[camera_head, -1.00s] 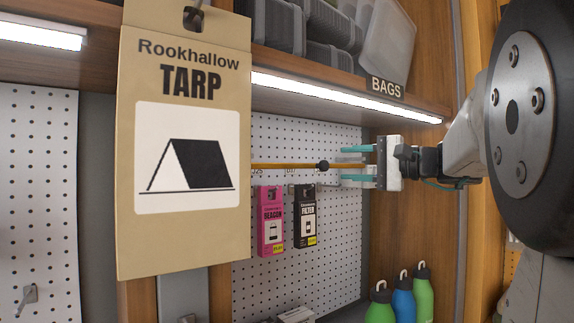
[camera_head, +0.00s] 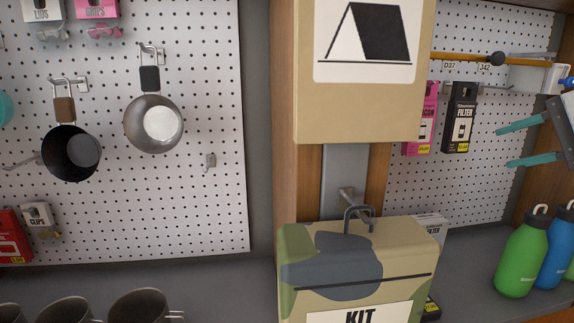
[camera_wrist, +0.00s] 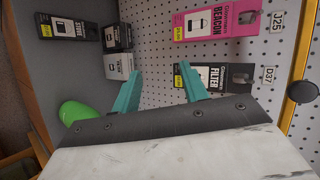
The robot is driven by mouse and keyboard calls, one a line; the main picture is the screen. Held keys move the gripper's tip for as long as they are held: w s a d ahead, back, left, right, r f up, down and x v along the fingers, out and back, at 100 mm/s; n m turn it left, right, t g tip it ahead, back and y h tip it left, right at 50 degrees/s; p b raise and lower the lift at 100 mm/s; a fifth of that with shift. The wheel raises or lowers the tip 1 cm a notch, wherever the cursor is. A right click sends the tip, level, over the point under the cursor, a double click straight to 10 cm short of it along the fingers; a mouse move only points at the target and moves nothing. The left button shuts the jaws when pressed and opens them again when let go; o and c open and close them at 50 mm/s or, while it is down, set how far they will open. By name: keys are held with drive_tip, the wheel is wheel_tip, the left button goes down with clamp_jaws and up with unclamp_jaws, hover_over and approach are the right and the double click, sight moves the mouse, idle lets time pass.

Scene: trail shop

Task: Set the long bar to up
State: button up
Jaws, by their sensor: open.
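The long bar (camera_head: 462,56) is a thin orange-yellow bar with a black knob (camera_head: 498,58). It lies roughly level across the front of the right pegboard, above the hanging boxes, and its left end is hidden behind the tarp pack. In the wrist view the bar (camera_wrist: 301,58) and its knob (camera_wrist: 302,92) show at the right edge. My gripper (camera_head: 524,143) has two teal fingers and is at the right edge of the head view, below the bar and apart from it. In the wrist view my gripper (camera_wrist: 160,83) is open, with nothing between its fingers.
A tarp pack (camera_head: 355,112) and a camouflage kit bag (camera_head: 400,262) hang in front. A pink beacon box (camera_head: 420,120) and black filter box (camera_head: 460,118) hang below the bar. Green (camera_head: 522,258) and blue (camera_head: 555,258) bottles stand lower right. Mugs (camera_head: 140,308) stand lower left.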

drive_tip(key=s+a+f+n+g+h, duration=0.6)
drive_tip(key=s+a+f+n, duration=0.6)
drive_tip(key=s+a+f, duration=0.4)
wheel_tip(320, 180, down, 3)
drive_tip(key=a+g, duration=0.1)
drive_tip(key=g, duration=0.1)
drive_tip(key=shift+s+r+g, duration=0.15)
drive_tip(key=shift+s+g, duration=0.25)
drive_tip(key=shift+d, duration=0.1)
idle(0.9)
